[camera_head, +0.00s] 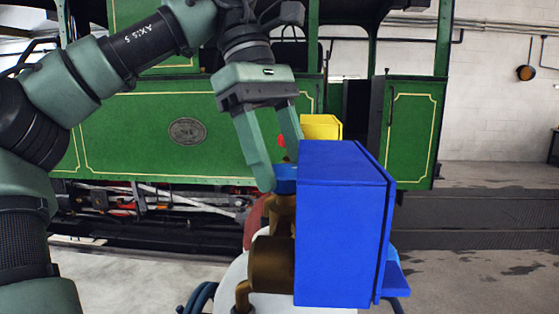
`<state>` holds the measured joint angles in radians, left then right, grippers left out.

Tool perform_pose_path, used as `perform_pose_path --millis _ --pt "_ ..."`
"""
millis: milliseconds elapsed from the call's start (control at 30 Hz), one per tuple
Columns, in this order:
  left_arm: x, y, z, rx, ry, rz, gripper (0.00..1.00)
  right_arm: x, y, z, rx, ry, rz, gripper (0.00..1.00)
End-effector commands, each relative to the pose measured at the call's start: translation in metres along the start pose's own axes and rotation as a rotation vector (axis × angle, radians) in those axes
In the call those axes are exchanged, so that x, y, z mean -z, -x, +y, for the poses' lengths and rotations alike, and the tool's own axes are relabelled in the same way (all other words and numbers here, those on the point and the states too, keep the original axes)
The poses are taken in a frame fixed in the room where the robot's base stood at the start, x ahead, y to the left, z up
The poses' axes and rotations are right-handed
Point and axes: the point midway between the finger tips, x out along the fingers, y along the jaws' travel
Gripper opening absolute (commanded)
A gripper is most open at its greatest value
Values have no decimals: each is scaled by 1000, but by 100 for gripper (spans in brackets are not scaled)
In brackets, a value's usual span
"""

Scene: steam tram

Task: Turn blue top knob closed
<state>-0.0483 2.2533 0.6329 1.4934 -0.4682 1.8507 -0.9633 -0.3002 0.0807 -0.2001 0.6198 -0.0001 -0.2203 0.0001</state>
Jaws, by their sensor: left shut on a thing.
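The blue top knob (285,180) sits on top of a brown, bronze-coloured valve body (281,212), just left of a large blue box (343,220). My left gripper (280,178) reaches down from above with its two green fingers around the knob. It is shut on the knob, one finger on the near left side and the other behind it. The right part of the knob is hidden by the blue box. My right gripper does not show.
A yellow box (321,127) and a small red part (281,141) stand behind the blue box. A brown cylinder (271,264) sits below the knob. The green tram (150,135) fills the background. Open floor (480,270) shows at the right.

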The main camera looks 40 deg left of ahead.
Motion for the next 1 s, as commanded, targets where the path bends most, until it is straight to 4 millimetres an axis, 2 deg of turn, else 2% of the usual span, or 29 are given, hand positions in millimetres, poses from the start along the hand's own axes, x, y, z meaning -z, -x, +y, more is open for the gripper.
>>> perform_pose_path --millis 433,1000 --pt "1 -3 0 66 -135 4 17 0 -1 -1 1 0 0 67" --pt "1 -3 1 90 -191 5 18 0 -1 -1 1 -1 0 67"
